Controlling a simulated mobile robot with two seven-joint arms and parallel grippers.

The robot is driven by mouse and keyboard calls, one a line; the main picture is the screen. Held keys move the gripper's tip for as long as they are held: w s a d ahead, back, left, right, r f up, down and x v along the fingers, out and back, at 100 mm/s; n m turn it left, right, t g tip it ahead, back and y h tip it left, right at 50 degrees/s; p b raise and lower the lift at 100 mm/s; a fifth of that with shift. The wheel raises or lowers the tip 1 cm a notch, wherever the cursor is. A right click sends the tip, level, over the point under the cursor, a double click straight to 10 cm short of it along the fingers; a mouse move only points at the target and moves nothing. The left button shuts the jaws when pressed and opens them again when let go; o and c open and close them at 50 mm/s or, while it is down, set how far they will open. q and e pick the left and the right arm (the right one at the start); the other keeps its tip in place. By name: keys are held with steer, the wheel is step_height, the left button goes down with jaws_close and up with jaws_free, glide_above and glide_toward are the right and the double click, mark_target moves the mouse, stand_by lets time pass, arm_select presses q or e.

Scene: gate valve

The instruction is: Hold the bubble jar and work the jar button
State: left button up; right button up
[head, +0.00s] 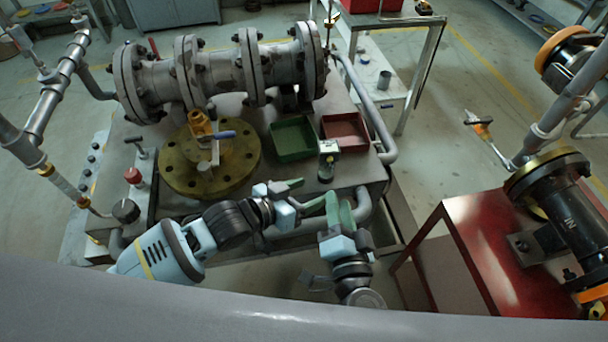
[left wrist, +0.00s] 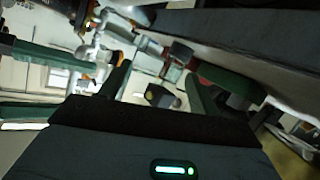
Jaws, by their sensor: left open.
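I cannot make out the jar button.
A green tray (head: 293,153) and a red-brown tray (head: 359,147) lie behind the jar. A brass flange (head: 178,178) with a valve handle stands to the left. A large flanged pipe (head: 215,78) runs along the back. A grey pipe (head: 362,205) bends around the bench's front right.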

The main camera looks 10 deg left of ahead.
mark_target(320, 171)
arm_select(q)
steer(key=shift+w+a+r+m+y, duration=0.15)
steer(key=shift+w+m, duration=0.25)
steer(key=shift+w, duration=0.25)
steer(key=shift+w+a+r+m+y, duration=0.1)
steer(key=shift+w+m, duration=0.3)
steer(key=shift+w, duration=0.2)
steer(key=shift+w+a+r+m+y, duration=0.15)
steer(key=shift+w+m, duration=0.25)
steer(key=shift+w, duration=0.25)
steer(key=shift+f, duration=0.1)
steer(key=shift+x, duration=3.9)
steer(key=shift+d, duration=0.1)
steer(key=c, duration=1.1)
steer(key=shift+c, duration=0.5)
arm_select(e)
jaws_close()
